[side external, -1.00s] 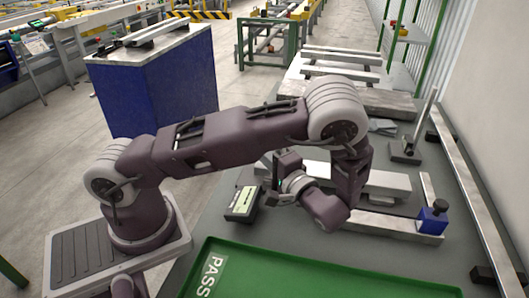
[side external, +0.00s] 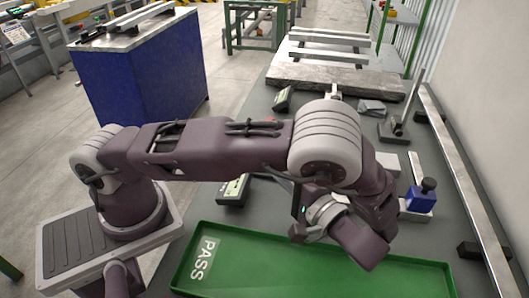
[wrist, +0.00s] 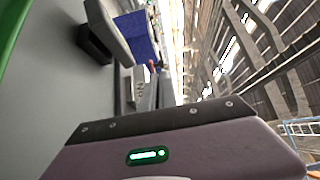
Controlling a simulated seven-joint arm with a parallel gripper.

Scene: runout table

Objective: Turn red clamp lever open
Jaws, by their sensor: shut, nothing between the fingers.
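A blue block with a dark knob (side external: 421,198) sits on a metal plate to the right of my wrist, apart from the gripper. Whether it belongs to the clamp, I cannot tell.
The green PASS tray (side external: 203,262) fills the bench front. A dark display box (side external: 232,190) stands left of my gripper. A long metal rail (side external: 470,205) runs down the right side. An upright post (side external: 413,98) and a stone slab (side external: 335,82) are farther back.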

